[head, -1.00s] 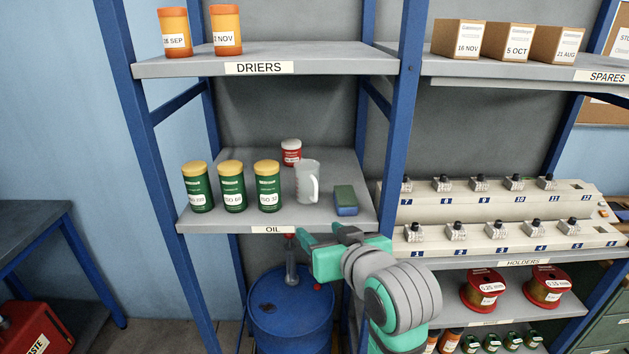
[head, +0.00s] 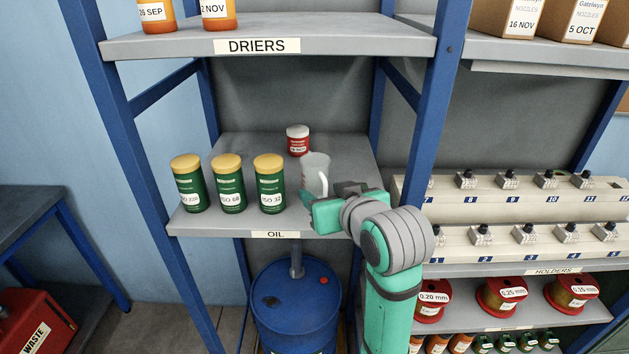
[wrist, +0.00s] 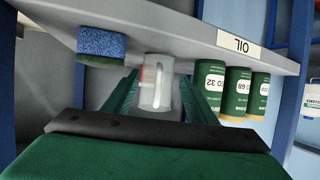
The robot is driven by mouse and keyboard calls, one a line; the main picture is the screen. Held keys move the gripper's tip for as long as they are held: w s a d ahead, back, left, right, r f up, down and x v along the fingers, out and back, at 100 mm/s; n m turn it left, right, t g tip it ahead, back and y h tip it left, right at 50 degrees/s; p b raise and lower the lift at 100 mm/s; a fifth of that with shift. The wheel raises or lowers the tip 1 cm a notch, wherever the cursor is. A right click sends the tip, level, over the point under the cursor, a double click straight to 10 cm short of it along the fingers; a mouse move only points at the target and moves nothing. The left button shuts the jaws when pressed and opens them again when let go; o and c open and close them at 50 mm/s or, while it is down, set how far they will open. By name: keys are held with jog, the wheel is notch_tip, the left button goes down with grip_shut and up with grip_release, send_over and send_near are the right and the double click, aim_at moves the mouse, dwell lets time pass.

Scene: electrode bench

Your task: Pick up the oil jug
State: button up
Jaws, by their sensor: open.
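The oil jug (head: 316,172) is a pale, translucent jug with a handle on its right side. It stands upright on the OIL shelf (head: 190,222), right of the green cans. My gripper (head: 308,198) is at the shelf's front edge, just in front of the jug, and hides its lower part in the head view. In the wrist view the jug (wrist: 157,84) appears upside down, between the two open green fingers (wrist: 158,92). The fingers are open; I cannot tell whether either touches the jug.
Three green cans with yellow lids (head: 228,184) stand close to the left of the jug. A red and white tin (head: 298,140) stands behind it. A blue sponge (wrist: 101,46) lies on the jug's other side. The DRIERS shelf (head: 340,40) is above, and a blue post (head: 437,120) stands right.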

aim_at(315, 187)
jog(key=shift+w+f, duration=0.35)
jog(key=shift+w, duration=0.3)
jog(key=shift+x, duration=2.85)
jog(key=shift+a, duration=0.1)
jog(key=c, duration=0.7)
